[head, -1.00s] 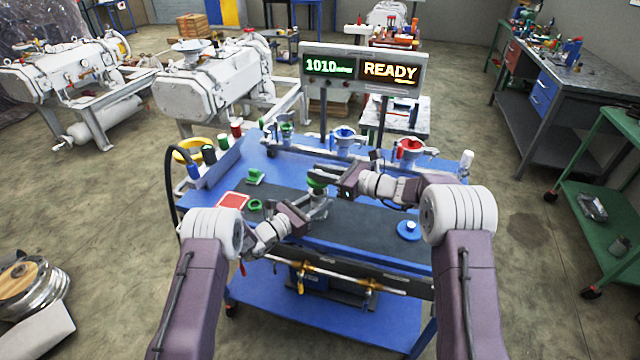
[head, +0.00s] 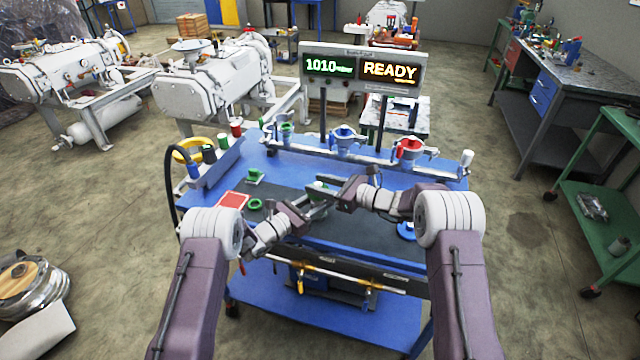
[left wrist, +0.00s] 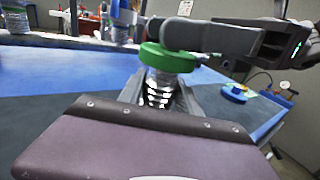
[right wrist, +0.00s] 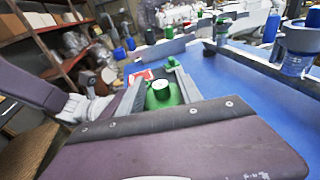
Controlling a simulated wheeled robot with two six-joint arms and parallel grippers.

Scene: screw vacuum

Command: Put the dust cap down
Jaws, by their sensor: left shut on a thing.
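My left gripper (head: 308,215) is shut on a ribbed metal fitting (left wrist: 160,88), held upright above the dark mat. A green round cap (left wrist: 168,58) sits on top of the fitting. It also shows between the right fingers in the right wrist view (right wrist: 160,97), with a pale round centre. My right gripper (head: 322,188) is open, with its fingers on either side of the green cap. In the head view, the right fingers hide much of the cap.
A green cap-like part (head: 255,175), a green ring (head: 255,204) and a red pad (head: 233,200) lie left on the blue bench (head: 290,172). A blue disc (head: 405,231) lies to the right.

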